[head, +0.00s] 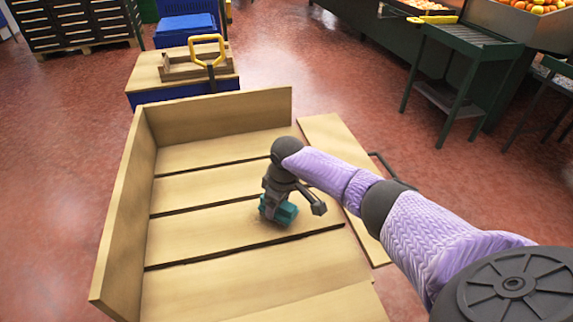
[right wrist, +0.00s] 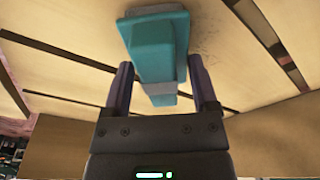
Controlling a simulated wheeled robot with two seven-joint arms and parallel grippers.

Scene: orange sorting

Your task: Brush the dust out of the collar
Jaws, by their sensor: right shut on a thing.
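The wooden collar (head: 122,215) has upright board walls at the left and back around a slatted wooden floor. My right gripper (head: 275,198) reaches down over the slats and is shut on a teal brush (head: 286,212). In the right wrist view the brush (right wrist: 155,45) shows between the two fingers (right wrist: 161,92), with its wide head against or very close to the boards. A faint patch of dark dust (right wrist: 209,45) lies on the boards beside the brush head. My left gripper is not in view.
A pale board (head: 322,130) lies along the right side of the slats. Behind stands a blue-sided box (head: 185,93) with a wooden top and a yellow-handled tool (head: 207,50). A dark green stand (head: 470,45) is at the upper right. Red floor is clear between.

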